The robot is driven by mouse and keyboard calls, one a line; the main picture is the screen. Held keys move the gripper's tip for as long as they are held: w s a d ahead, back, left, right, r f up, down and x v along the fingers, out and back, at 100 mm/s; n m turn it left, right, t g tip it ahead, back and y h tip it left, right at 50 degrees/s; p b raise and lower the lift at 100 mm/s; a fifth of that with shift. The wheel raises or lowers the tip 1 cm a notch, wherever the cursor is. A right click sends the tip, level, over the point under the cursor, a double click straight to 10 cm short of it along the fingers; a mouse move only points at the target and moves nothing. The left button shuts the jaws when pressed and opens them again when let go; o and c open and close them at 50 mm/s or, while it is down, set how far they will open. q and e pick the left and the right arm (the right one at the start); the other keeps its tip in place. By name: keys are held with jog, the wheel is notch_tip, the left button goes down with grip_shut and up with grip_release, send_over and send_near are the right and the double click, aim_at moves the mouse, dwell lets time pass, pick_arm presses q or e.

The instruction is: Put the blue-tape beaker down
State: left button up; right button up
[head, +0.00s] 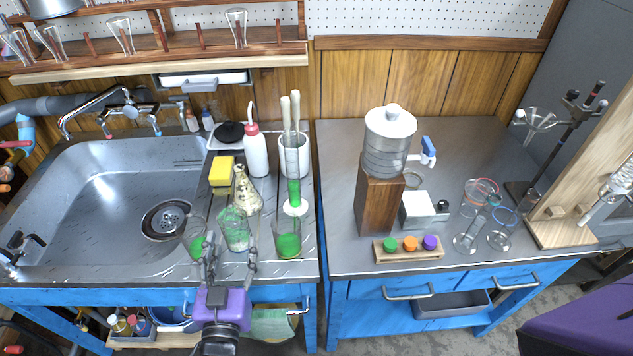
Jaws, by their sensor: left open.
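A clear empty beaker with a blue ring (499,240) stands upright on the right counter, beside red-ringed glassware (482,187). My left gripper (230,258), with a purple body, is open at the front edge of the sink counter. Its fingers point toward a beaker of green liquid (236,231) standing on the counter; I cannot tell whether they touch it. Another green-filled beaker (194,246) is to the left, partly behind the gripper, and one (288,243) is to the right. No blue tape is discernible on these three. My right gripper is not in view.
A flask (246,194), yellow sponge (221,171), white bottle (256,152) and green-filled cylinder (293,172) crowd the area behind the gripper. The sink (110,215) is to the left. A rack of coloured caps (409,256) sits at the right counter's front, with bare metal left of it.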

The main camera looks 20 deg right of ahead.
aim_at(236, 213)
pick_arm(q)
jog(key=x, duration=0.4)
jog(key=r+x, duration=0.1)
jog(key=shift+w+p, duration=0.3)
jog(key=shift+w, duration=0.1)
jog(key=shift+w+d+f, duration=0.1)
jog(key=shift+w+d, duration=0.1)
jog(key=shift+w, duration=0.25)
jog(key=c, duration=0.9)
